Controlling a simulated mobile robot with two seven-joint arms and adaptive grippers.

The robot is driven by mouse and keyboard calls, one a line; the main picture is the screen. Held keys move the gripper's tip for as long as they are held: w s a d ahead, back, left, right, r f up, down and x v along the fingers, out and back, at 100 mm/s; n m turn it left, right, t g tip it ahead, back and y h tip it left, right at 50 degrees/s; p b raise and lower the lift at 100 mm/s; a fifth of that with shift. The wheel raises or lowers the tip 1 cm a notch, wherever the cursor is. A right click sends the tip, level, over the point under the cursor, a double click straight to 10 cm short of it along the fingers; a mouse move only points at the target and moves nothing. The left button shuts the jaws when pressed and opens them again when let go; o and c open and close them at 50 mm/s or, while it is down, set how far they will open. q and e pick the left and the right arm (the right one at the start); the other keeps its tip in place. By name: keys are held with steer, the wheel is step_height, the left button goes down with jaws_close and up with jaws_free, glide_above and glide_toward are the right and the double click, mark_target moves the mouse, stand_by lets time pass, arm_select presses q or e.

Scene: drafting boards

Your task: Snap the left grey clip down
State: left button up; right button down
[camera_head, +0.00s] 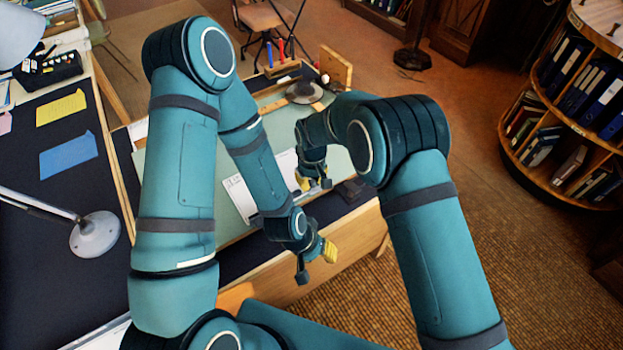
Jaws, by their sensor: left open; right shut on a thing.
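The pale green drafting board (343,163) lies on the desk beyond my arms, with a white sheet (238,200) on it. My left gripper (316,262) is open and empty, in front of the desk's wooden front edge and apart from the board. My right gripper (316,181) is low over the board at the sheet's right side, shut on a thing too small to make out. I cannot pick out a grey clip for certain; my arms hide much of the board.
A holder with red and blue items (282,68) and a round grey object (304,93) stand at the back. A dark desktop with a blue note (69,155), a yellow note (61,108) and a lamp base (95,234) is at left. Floor is free at right, before a round bookshelf (568,110).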

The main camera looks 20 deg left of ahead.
steer(key=shift+f, duration=0.15)
stand_by(0.3)
steer(key=c, duration=0.9)
jaws_free()
